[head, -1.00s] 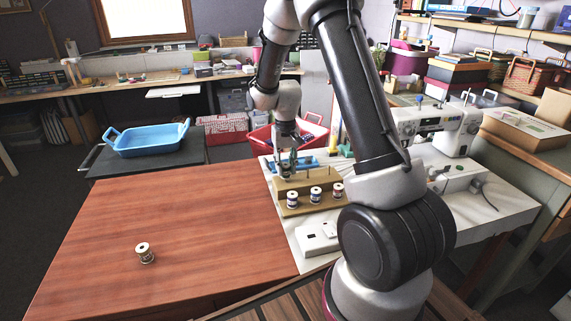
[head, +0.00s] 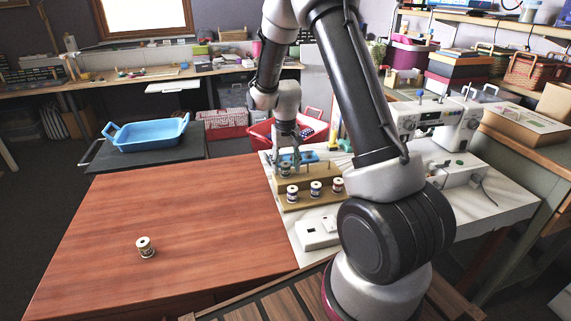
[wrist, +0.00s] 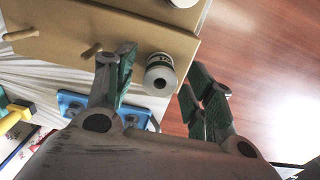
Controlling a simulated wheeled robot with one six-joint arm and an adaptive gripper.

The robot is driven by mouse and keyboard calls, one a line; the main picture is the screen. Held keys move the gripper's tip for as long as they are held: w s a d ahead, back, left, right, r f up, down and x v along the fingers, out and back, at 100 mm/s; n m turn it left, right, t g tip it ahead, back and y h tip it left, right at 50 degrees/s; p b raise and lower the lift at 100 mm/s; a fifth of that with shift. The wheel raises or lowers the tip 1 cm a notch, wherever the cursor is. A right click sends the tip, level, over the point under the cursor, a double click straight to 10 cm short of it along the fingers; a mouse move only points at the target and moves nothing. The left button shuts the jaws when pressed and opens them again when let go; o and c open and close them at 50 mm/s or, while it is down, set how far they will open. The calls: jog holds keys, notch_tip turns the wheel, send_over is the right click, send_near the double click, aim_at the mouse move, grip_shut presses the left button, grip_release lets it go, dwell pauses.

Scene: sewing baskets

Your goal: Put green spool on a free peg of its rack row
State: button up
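My gripper (head: 285,161) is over the left end of the tan wooden rack (head: 312,182). In the wrist view its two fingers (wrist: 160,88) stand apart, with a visible gap on both sides of a spool (wrist: 160,78). This spool has a pale top and a dark label; its green is hard to make out. In the head view this spool (head: 285,171) is upright at the left end of the rack's back row, just below the fingertips. Bare pegs (wrist: 92,51) stand in the same row. The front row holds three spools, including a middle one (head: 316,188).
Another spool (head: 145,247) stands alone on the brown table (head: 200,215), which is otherwise clear. A small blue tray (head: 308,157) lies behind the rack. A white sewing machine (head: 435,115) is at the right. A white box (head: 318,232) sits in front of the rack.

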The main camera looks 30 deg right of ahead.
notch_tip(320, 180, up, 12)
dwell(0.6)
jog(key=s+r+t, duration=0.1)
jog(key=s+r, duration=0.4)
jog(key=s, duration=0.4)
jog(key=s+r+n+t, duration=0.1)
jog(key=s+r, duration=0.4)
jog(key=s, duration=0.5)
jog(key=s+r+n+t, duration=0.1)
jog(key=s+r, duration=0.4)
jog(key=s, duration=0.5)
jog(key=shift+s+a+r+t, duration=0.15)
jog(key=shift+s+a+t, duration=0.1)
jog(key=shift+t, duration=0.45)
